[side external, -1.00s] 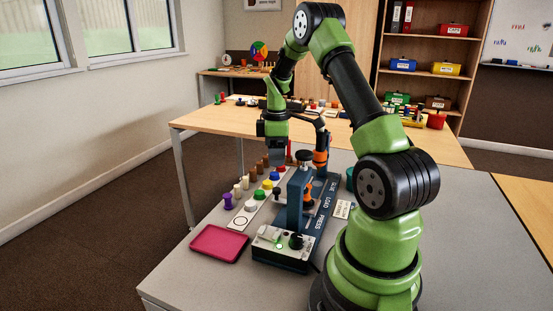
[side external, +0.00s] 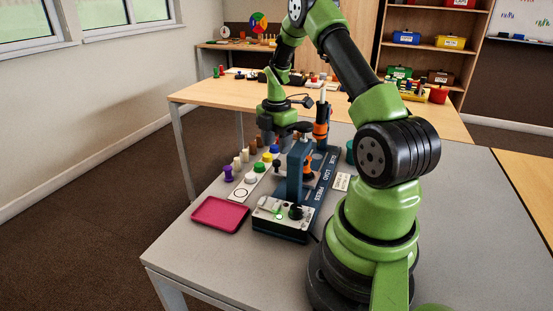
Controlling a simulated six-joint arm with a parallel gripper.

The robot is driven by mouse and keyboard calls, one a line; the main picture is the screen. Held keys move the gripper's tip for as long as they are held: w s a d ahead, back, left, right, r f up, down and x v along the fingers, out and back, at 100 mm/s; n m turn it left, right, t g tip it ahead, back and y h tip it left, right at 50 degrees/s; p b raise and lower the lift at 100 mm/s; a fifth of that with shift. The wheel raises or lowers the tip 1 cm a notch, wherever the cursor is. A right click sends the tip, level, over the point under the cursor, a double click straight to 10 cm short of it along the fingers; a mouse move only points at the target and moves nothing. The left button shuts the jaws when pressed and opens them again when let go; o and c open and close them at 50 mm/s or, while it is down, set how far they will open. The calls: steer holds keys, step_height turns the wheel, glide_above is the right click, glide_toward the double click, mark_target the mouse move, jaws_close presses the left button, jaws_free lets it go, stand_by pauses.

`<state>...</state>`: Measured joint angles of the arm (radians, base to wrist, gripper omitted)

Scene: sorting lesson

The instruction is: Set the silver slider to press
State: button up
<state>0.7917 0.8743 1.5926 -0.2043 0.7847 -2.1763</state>
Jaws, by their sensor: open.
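The blue press (side external: 294,180) stands on a dark blue base whose rail labels read GLUE, LOAD and PRESS (side external: 318,194). I cannot make out the silver slider; the column and my gripper cover part of the rail. My gripper (side external: 275,138) is open and points down, beyond and slightly left of the press column in the picture. Nothing shows between its fingers. I cannot tell whether it touches anything.
A control box with a black knob (side external: 296,212) sits at the near end of the base. A magenta tray (side external: 219,214) lies left of it. Coloured pegs, such as a purple one (side external: 228,173), stand behind the tray. An orange and black upright tool (side external: 321,125) stands close right of my gripper.

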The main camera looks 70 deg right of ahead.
mark_target(276, 161)
step_height(276, 161, down, 5)
steer(key=shift+f, duration=0.2)
